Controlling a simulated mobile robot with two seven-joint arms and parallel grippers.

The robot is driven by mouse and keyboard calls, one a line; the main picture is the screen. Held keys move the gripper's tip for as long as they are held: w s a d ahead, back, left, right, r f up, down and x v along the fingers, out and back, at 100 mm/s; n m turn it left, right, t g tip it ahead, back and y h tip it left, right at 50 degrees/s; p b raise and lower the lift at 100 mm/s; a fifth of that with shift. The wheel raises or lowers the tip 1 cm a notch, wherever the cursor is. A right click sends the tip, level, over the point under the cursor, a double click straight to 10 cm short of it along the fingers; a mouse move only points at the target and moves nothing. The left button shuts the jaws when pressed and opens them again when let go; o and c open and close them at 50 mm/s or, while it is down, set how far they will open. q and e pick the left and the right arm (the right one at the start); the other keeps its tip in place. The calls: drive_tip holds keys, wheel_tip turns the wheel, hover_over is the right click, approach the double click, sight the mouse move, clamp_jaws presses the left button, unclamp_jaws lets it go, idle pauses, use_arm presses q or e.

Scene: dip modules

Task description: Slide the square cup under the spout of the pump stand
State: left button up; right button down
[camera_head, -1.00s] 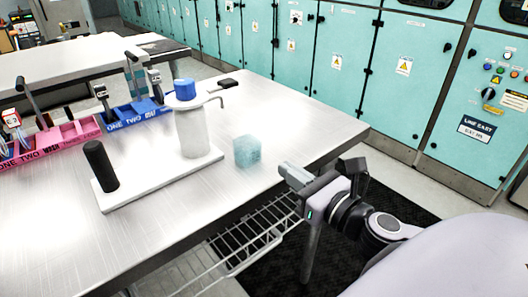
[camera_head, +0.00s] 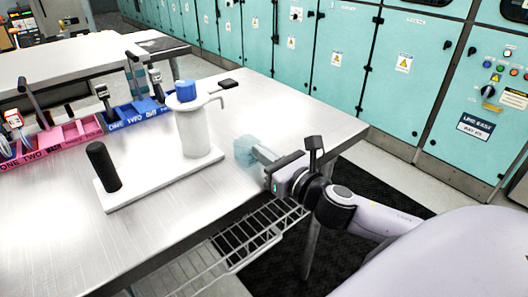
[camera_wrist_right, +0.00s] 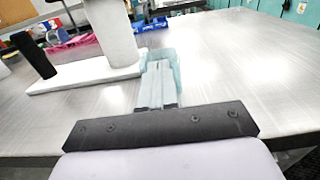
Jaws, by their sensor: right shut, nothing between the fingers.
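The square cup (camera_head: 243,146) is pale blue and see-through. It stands upright on the metal table, just right of the white pump stand (camera_head: 140,188), near the table's front right edge. The stand has a white cylinder, a blue cap and a thin spout (camera_head: 218,97) that reaches right and bends down at its tip. My right gripper (camera_head: 260,154) is shut and empty, with its fingertips at the cup's near right side. In the right wrist view the closed fingers (camera_wrist_right: 158,82) overlap the cup (camera_wrist_right: 173,56); I cannot tell if they touch. My left gripper is not in view.
A black upright grip (camera_head: 103,166) stands on the left end of the stand's base. Pink (camera_head: 70,133) and blue (camera_head: 135,112) trays with tools lie behind it. A wire shelf (camera_head: 245,235) hangs below the front edge. The table right of the cup is clear.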

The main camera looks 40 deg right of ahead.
sight(242, 137)
idle(0.3)
drive_tip(key=shift+w+r+p, duration=0.1)
drive_tip(key=shift+w+p, duration=0.2)
drive_tip(key=shift+w, duration=0.25)
drive_tip(key=w, duration=0.2)
drive_tip(key=w+p, duration=0.1)
drive_tip(key=w, duration=0.2)
drive_tip(key=w+p, duration=0.1)
drive_tip(key=w, duration=0.1)
drive_tip(key=shift+w+a, duration=0.15)
drive_tip(key=shift+a, duration=0.15)
drive_tip(key=shift+w+a, duration=0.1)
drive_tip(key=shift+w, duration=0.6)
drive_tip(key=shift+s, duration=0.1)
